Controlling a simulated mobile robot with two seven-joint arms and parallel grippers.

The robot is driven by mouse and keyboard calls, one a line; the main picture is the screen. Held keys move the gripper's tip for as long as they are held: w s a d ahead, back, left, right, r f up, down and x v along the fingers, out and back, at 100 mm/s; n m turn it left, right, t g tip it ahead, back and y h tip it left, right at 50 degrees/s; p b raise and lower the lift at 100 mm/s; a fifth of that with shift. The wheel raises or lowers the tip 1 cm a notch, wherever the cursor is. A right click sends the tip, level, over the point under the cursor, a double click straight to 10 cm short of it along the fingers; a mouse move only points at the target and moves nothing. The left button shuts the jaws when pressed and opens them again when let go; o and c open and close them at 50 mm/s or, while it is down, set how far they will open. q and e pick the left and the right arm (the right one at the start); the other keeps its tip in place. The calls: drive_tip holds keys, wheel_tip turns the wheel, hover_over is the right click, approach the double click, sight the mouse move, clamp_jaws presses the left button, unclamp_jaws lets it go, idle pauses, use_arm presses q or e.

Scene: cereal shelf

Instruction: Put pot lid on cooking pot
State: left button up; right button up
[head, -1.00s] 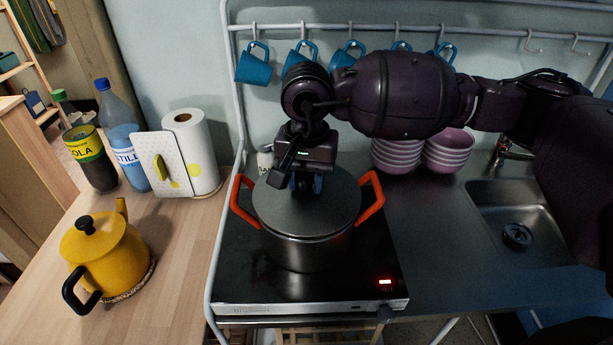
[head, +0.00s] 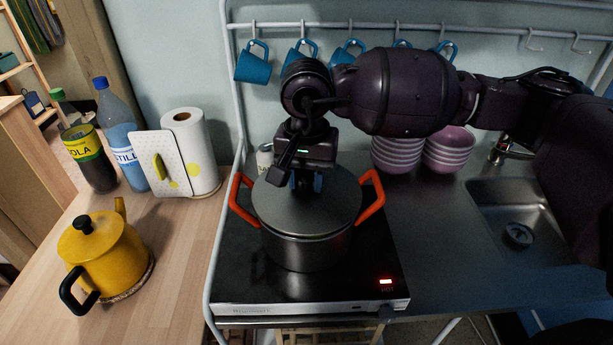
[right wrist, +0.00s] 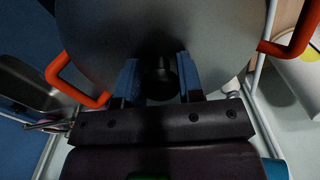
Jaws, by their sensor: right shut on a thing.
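The steel cooking pot (head: 306,252) with orange side handles stands on the black hot plate. The grey pot lid (head: 320,208) lies over the pot's mouth and looks level, lined up with the rim. My right gripper (head: 307,183) is above the lid's middle, pointing down. In the right wrist view its blue fingers (right wrist: 160,82) are on both sides of the dark lid knob (right wrist: 161,75), shut on it. The lid (right wrist: 215,35) fills much of that view, with the orange handles at both sides. My left gripper is not in view.
The hot plate (head: 240,283) has a lit red display. A yellow kettle (head: 108,252), bottles and a paper towel roll (head: 200,150) stand on the wooden counter at left. Pink bowls (head: 449,150) and a sink (head: 512,215) are at right. Blue mugs (head: 254,66) hang behind.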

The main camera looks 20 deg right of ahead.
drive_tip(key=shift+f+b, duration=0.3)
drive_tip(key=shift+f, duration=0.05)
idle(0.4)
drive_tip(key=shift+f+b, duration=0.3)
drive_tip(key=shift+f, duration=0.05)
drive_tip(key=o, duration=1.1)
wheel_tip(320, 180, up, 11)
drive_tip(key=shift+f, duration=0.1)
idle(0.4)
